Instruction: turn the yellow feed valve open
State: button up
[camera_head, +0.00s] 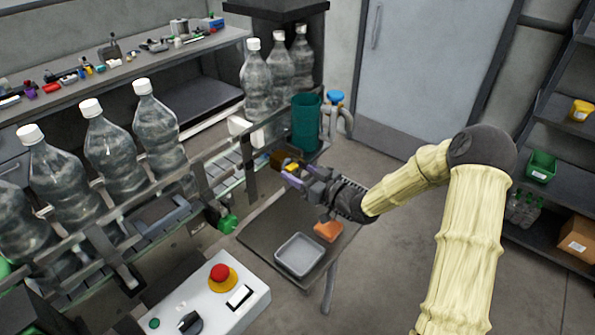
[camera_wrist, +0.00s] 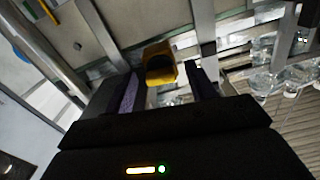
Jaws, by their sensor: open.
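My gripper (camera_head: 288,172) is at the line's near side, its fingers pointing toward the frame. In the wrist view the gripper (camera_wrist: 162,84) is open, with a dark finger on each side. A yellow block-like part with a dark round middle, which looks like the feed valve (camera_wrist: 160,62), shows between and just beyond the fingertips. I cannot tell whether the fingers touch it.
Large clear bottles (camera_head: 110,145) stand along the conveyor. A teal cylinder (camera_head: 306,122) and a blue-topped pipe fitting (camera_head: 336,98) are behind my gripper. A side table (camera_head: 262,232) with a grey tray (camera_head: 299,256) lies below. A control box (camera_head: 208,300) with a red button is in front.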

jog(key=c, duration=1)
jog(key=shift+f+n+b, duration=0.15)
jog(key=shift+n+b, duration=0.15)
jog(key=shift+b, duration=0.2)
jog(key=shift+d+n+b, duration=0.1)
jog(key=shift+n+b, duration=0.4)
jog(key=shift+b, duration=0.15)
jog(key=o, duration=1)
